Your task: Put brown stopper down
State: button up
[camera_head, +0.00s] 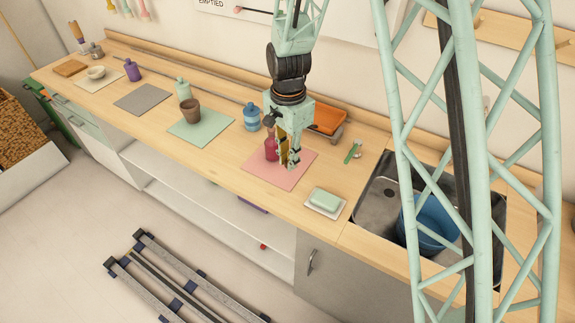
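My gripper (287,157) points down over the pink mat (297,174), close to the right side of a dark red bottle (270,149). An ochre-brown piece (283,144) shows between the bottle and the mint fingers. I cannot tell whether it is the brown stopper or whether the fingers hold it. The fingertips are small and partly overlapped, so their opening is unclear. A brown tapered cup-like thing (190,111) stands on the green mat (205,135), in front of a pale green bottle (183,88).
A blue bottle (251,117) and an orange tray (328,121) stand behind the gripper. A soap dish (325,204) lies front right, before the sink (375,205) with a blue tub (424,228). The grey mat (143,98) is empty. A purple bottle (132,70) stands farther left.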

jog(key=shift+w+a, duration=0.1)
jog(key=shift+w, duration=0.3)
jog(key=shift+f, duration=1.8)
jog(key=shift+f+b, duration=0.2)
jog(key=shift+b, duration=0.2)
jog(key=o, duration=0.6)
jog(key=shift+r, duration=0.25)
jog(key=shift+r+p, duration=0.8)
jog(key=shift+r, duration=5.15)
